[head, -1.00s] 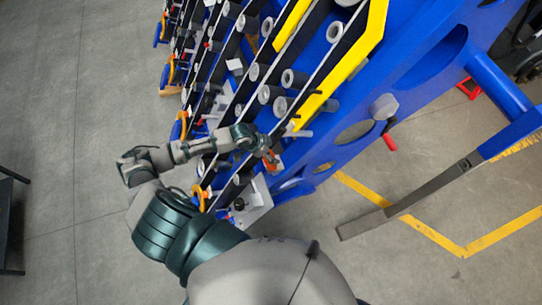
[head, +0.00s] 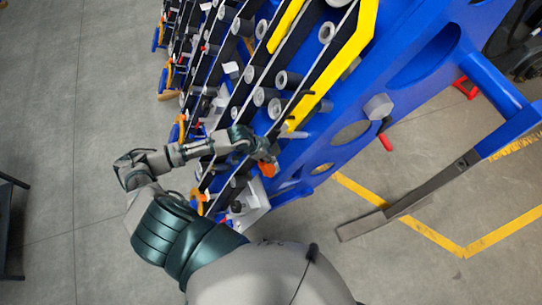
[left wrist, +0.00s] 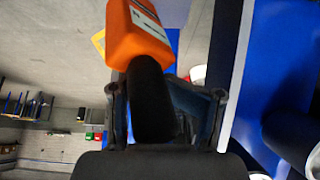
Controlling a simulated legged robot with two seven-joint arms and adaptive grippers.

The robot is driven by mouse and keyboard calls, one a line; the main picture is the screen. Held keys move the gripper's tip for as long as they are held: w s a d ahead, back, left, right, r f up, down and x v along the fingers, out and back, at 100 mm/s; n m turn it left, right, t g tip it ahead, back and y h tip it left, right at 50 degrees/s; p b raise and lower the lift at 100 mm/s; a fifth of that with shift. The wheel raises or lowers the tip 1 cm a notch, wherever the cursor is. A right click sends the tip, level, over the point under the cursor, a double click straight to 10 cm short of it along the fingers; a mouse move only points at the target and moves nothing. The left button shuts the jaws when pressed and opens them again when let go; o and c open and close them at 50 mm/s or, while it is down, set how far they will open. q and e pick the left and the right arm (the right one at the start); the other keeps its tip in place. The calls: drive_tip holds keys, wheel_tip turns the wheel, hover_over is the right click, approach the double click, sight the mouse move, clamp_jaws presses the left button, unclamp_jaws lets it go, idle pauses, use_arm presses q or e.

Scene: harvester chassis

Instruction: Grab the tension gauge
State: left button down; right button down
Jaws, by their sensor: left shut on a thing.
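The tension gauge (left wrist: 137,38) has an orange head with a pale label and a black handle, and it fills the upper middle of the left wrist view. My left gripper (left wrist: 165,98) is shut on its black handle, with a finger on either side. In the head view the orange part of the gauge (head: 267,170) shows just below my left gripper (head: 262,153), beside the lower end of the blue chassis. The gripper hides the handle in the head view. My right gripper is in neither view.
The blue chassis (head: 400,103) with rollers, black belts and yellow bars runs from top to centre right. A grey bar on a blue arm (head: 410,200) juts out at the right. Yellow lines mark the floor. Open grey floor (head: 70,120) lies at the left.

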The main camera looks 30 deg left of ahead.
use_arm(q)
drive_tip(key=s+a+b, duration=0.1)
drive_tip(key=s+a, duration=1)
drive_tip(key=s, duration=0.2)
drive_tip(key=shift+s+a+r, duration=0.3)
drive_tip(key=shift+a, duration=0.05)
drive_tip(key=shift+c, duration=1.9)
unclamp_jaws()
